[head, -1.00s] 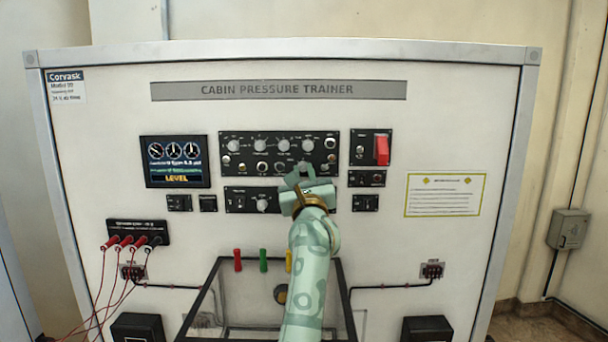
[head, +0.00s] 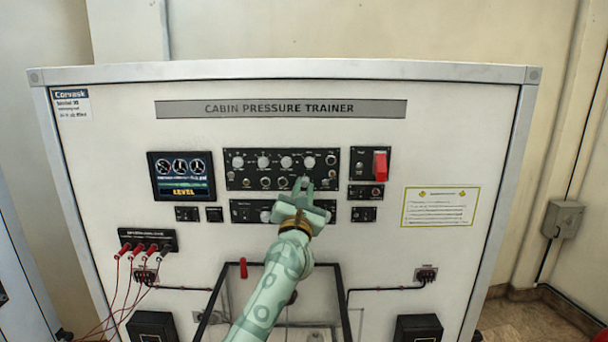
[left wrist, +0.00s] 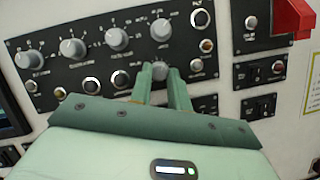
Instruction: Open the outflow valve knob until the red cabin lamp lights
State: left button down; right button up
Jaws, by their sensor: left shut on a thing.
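The black control panel (head: 334,186) carries an upper row of grey knobs and a lower row of round fittings. My left gripper (head: 304,184) reaches its lower row. In the left wrist view the two green fingers (left wrist: 160,76) are on either side of a small grey knob (left wrist: 160,70) and shut on it. The knob's label is too blurred to read, and the fingers hide its sides. A small round reddish lamp (head: 376,192) sits in a small panel right of the control panel; it also shows in the left wrist view (left wrist: 278,66) and looks dim. My right gripper is out of view.
A red guarded switch (head: 380,166) is at the upper right. A display (head: 181,177) reading LEVEL is at the left. Red plugs with cables (head: 139,247) hang at the lower left. My left arm covers part of the dark frame (head: 338,300) below.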

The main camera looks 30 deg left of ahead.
pick_arm(q)
jog(key=m, duration=0.1)
jog(key=m+h, duration=0.1)
jog(key=shift+a+r+m+h, duration=0.15)
jog(key=shift+m+h, duration=0.15)
jog(key=shift+s+m+h, duration=0.1)
jog(key=shift+m+h, duration=0.9)
jog(key=shift+m, duration=1.1)
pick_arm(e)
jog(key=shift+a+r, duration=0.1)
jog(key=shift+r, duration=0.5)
pick_arm(q)
jog(key=shift+m, duration=0.3)
jog(key=c, duration=1.4)
grip_release()
jog(key=shift+c, duration=0.2)
jog(key=shift+o, duration=0.6)
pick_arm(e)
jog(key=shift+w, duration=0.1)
pick_arm(q)
jog(key=b+v, duration=0.3)
jog(key=v, duration=1.3)
jog(key=shift+b, duration=0.3)
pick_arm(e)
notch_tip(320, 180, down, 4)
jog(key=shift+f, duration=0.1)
